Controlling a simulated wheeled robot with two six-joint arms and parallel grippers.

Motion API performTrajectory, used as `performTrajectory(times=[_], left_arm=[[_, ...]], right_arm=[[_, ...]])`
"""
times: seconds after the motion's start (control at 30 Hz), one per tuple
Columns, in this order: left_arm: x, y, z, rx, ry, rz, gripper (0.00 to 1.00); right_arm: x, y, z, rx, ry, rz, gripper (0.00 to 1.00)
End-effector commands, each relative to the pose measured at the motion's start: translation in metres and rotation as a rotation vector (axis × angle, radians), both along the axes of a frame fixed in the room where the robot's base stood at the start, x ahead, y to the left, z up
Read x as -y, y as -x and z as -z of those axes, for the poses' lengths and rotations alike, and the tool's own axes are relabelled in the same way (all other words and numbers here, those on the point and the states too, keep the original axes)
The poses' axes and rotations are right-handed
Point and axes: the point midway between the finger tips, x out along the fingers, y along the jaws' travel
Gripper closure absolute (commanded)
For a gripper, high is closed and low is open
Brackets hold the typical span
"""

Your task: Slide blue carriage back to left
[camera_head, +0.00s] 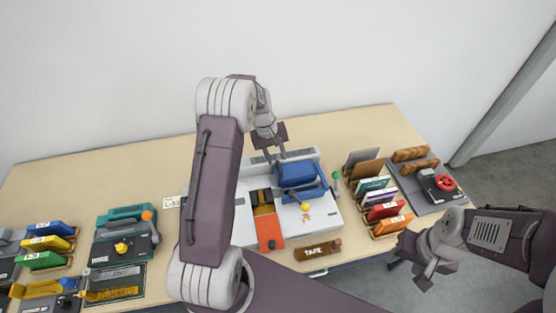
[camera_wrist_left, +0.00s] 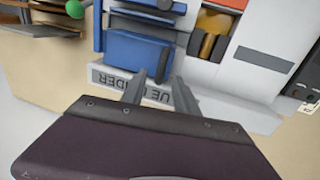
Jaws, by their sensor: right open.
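The blue carriage (camera_head: 300,176) sits on the right part of the white binder machine (camera_head: 318,217). An orange-and-brown unit (camera_head: 268,228) is just left of it. The carriage also shows in the left wrist view (camera_wrist_left: 135,48), upside down above a printed label strip. My left gripper (camera_head: 275,155) is behind the carriage, at the machine's back side. My right gripper (camera_head: 428,272) is open and empty, off the table's front edge.
A green-knobbed lever (camera_head: 336,176) stands right of the carriage. A tape block (camera_head: 318,250) lies in front. Racks of coloured cards (camera_head: 381,212) and a red-wheeled device (camera_head: 442,186) are at right. A teal wire machine (camera_head: 125,238) is at left. My left arm hides the table's middle.

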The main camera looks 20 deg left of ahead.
Motion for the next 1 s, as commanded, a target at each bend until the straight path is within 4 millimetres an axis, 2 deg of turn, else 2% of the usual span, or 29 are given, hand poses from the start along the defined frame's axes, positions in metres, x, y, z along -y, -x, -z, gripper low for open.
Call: performTrajectory(times=[0.2, 0.5, 0.53, 0.63, 0.67, 1.0], left_arm=[[0.005, -0.004, 0.031, -0.001, 0.0, 0.0, 0.64], [0.006, -0.005, 0.038, 0.002, 0.0, 0.001, 0.64], [0.006, -0.005, 0.038, 0.002, -0.001, 0.001, 0.67], [0.006, -0.005, 0.037, 0.002, -0.001, 0.001, 0.94], [0.006, -0.005, 0.037, 0.002, -0.001, 0.001, 1.0], [0.006, -0.005, 0.037, 0.003, -0.002, 0.0, 1.0]], right_arm=[[0.0, 0.0, -0.01, 0.0, 0.0, 0.0, 0.51], [0.0, 0.0, -0.01, 0.0, 0.0, 0.0, 0.51], [0.0, 0.0, -0.01, 0.0, 0.0, 0.0, 0.51], [0.0, 0.0, -0.01, 0.0, 0.0, 0.0, 0.51], [0.0, 0.0, -0.01, 0.0, 0.0, 0.0, 0.51], [0.0, 0.0, -0.01, 0.0, 0.0, 0.0, 0.51]])
